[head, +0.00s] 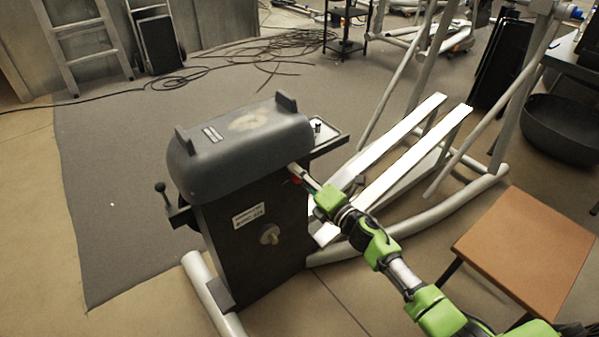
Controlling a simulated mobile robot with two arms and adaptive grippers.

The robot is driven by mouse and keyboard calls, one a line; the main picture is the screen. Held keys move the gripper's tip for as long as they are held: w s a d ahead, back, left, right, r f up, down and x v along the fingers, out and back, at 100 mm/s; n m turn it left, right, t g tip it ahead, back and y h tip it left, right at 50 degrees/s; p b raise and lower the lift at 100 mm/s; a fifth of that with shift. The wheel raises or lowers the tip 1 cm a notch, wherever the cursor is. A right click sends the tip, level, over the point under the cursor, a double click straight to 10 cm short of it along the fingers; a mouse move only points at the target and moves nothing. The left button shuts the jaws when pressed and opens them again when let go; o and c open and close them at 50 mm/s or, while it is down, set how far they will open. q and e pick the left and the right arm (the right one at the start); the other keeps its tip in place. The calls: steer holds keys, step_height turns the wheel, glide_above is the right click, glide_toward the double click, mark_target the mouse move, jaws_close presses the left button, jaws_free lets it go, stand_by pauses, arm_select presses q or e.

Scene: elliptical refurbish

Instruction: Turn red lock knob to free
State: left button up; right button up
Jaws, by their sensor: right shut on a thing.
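The elliptical's dark grey housing (240,140) stands upright left of centre, on a black body (245,270). A small patch of red, the red lock knob (295,180), shows at the right side of the body just under the housing. My right gripper (298,174) reaches in from the lower right and is shut on the knob. The fingers cover most of the knob, so its turn position cannot be told. My left gripper is not in view.
White foot rails (400,135) and grey tube frame lie right of the body. A brown-topped stool (530,245) stands at the lower right, near my right arm. A lever with a black ball (160,187) sticks out at left. Cables (250,60) lie on the grey mat (120,150).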

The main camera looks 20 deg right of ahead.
steer(key=m+p, duration=0.1)
steer(key=m, duration=0.2)
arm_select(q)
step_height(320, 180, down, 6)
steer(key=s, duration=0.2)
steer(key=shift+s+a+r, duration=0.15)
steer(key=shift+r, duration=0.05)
arm_select(e)
steer(key=shift+f+m, duration=0.1)
steer(key=shift+m, duration=0.8)
steer(key=o, duration=1.1)
steer(key=shift+c, duration=0.2)
steer(key=v, duration=1.2)
